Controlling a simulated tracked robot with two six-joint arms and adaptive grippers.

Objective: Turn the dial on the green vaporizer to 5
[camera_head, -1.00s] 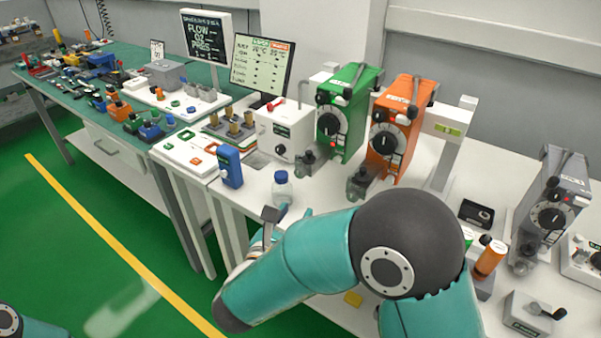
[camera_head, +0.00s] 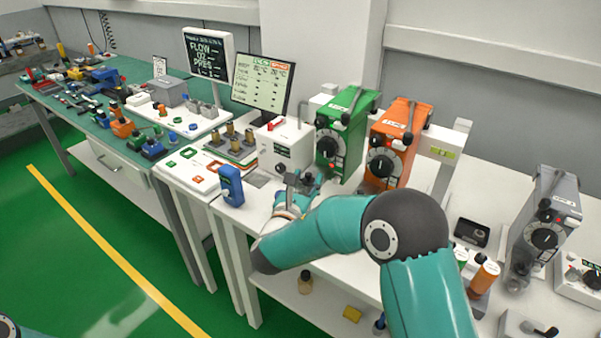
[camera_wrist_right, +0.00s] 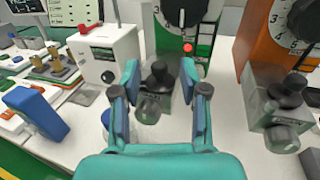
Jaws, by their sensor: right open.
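The green vaporizer (camera_head: 343,130) stands on the white bench beside the orange vaporizer (camera_head: 398,140). Its round black dial (camera_head: 327,147) faces me; in the right wrist view the lower part of the dial (camera_wrist_right: 183,14) shows at the top with a red button under it. The setting cannot be read. My right gripper (camera_head: 302,183) is low in front of the green vaporizer; in the right wrist view (camera_wrist_right: 160,90) it is open and empty, its fingers on either side of the grey and black fitting below the dial, apart from the dial. My left gripper is not in view.
A white box with a red switch (camera_head: 283,146) stands left of the green vaporizer, and a blue device (camera_head: 231,186) near the bench edge. A grey vaporizer (camera_head: 545,225) stands at the right. A blue-capped bottle is mostly hidden behind my right gripper in the wrist view.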

